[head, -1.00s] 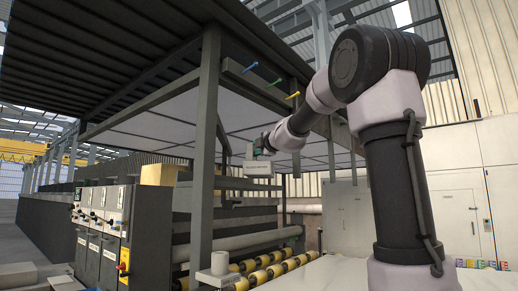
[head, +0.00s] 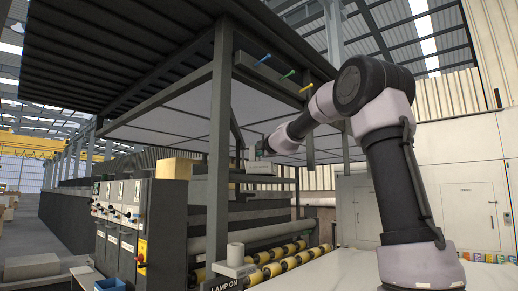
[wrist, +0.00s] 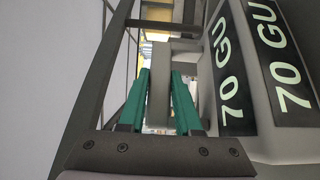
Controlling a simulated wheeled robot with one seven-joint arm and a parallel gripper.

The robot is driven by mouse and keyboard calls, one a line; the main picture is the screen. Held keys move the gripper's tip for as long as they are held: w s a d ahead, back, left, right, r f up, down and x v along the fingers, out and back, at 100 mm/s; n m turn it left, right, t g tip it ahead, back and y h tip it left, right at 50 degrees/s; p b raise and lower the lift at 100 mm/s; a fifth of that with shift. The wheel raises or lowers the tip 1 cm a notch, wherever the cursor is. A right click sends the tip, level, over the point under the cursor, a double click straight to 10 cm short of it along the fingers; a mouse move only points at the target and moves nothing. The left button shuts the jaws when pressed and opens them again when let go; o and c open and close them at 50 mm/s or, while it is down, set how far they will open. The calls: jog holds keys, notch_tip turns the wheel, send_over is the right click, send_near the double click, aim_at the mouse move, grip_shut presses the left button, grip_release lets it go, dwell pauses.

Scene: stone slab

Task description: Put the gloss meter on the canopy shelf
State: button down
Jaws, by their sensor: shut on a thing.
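The gloss meter (wrist: 212,75) is a pale grey body with black panels reading "70 GU", at the right of the wrist view. My gripper (wrist: 160,75) has teal fingers shut on a grey handle-like part of the meter. In the head view, my gripper (head: 260,153) is small, just above the box. Dark horizontal boards show below and behind the box; I cannot tell which is the canopy shelf or whether the meter touches one.
The canopy's dark post (head: 219,150) stands just left of my gripper, and a beam with blue, green and yellow knobs (head: 287,74) runs above. Yellow-banded rollers (head: 285,262) lie below. A white cylinder (head: 235,254) stands near the post's foot. Control cabinets (head: 125,215) are left.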

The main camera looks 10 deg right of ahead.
jog(key=shift+f, duration=0.2)
jog(key=c, duration=0.5)
grip_release()
jog(key=shift+f, duration=0.1)
jog(key=v, duration=1)
jog(key=shift+s, duration=0.4)
